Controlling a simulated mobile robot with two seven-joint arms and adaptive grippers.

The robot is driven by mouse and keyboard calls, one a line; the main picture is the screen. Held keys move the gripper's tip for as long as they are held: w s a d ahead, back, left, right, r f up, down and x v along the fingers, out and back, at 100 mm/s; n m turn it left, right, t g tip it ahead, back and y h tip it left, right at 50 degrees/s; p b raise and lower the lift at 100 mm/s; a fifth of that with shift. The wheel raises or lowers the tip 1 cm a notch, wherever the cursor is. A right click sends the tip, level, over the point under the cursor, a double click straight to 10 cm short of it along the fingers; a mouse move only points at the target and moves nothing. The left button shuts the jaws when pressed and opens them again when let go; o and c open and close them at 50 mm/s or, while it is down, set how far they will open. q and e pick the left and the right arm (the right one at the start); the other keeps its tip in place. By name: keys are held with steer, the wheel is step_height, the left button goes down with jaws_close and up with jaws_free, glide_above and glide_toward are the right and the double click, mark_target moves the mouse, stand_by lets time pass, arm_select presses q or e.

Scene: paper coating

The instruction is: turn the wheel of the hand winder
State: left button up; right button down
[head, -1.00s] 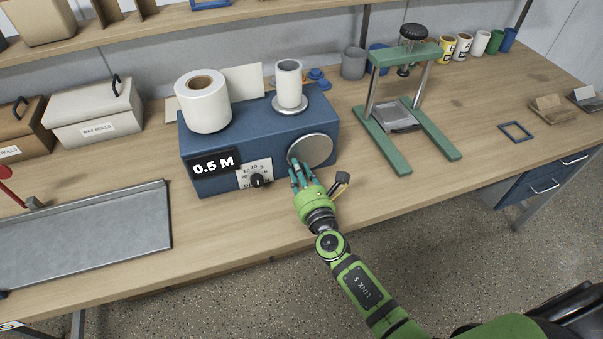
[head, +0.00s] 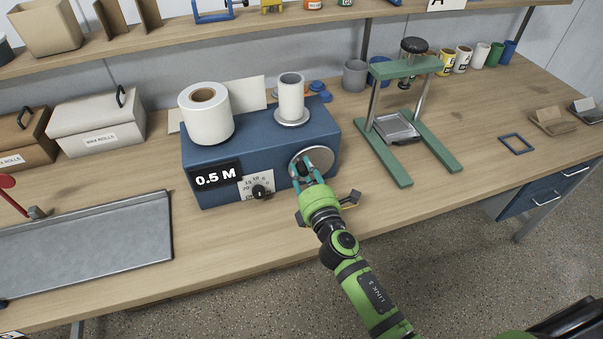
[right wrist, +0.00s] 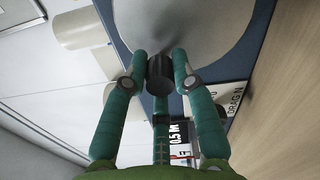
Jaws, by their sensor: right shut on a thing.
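The hand winder (head: 215,175) is a blue box on the table. Its wheel (head: 325,157) is a grey metal disc on the front right; it also fills the top of the right wrist view (right wrist: 200,22). A dark handle (right wrist: 160,74) stands out from the wheel's face. My right gripper (head: 304,171) is shut on this handle, its teal fingers around it in the right wrist view; they hide part of the wheel in the head view. A white paper roll (head: 207,125) and a smaller white roll (head: 291,98) stand on top. My left gripper is not in view.
A "0.5 M" display (head: 216,177) and a drag dial (head: 258,191) are on the winder's front. A green press (head: 395,155) stands to the right. A grey metal tray (head: 90,245) lies at left. The table front below the winder is clear.

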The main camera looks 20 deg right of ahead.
mark_target(310, 153)
steer(key=m, duration=0.2)
steer(key=d+r+m, duration=0.1)
steer(key=m, duration=0.1)
steer(key=shift+d+r+m+p, duration=0.15)
steer(key=shift+r+m+p, duration=0.05)
steer(key=shift+m+p, duration=0.15)
steer(key=shift+d+r+m+p, duration=0.15)
steer(key=shift+d+m, duration=0.25)
steer(key=shift+m, duration=0.65)
steer(key=shift+d+r+m+p, duration=0.1)
steer(key=shift+d+m+p, duration=0.2)
steer(key=shift+m, duration=0.7)
steer(key=shift+f, duration=0.1)
steer(key=c, duration=1)
jaws_free()
steer(key=shift+w, duration=0.1)
steer(key=s, duration=1.2)
steer(key=shift+d, duration=0.2)
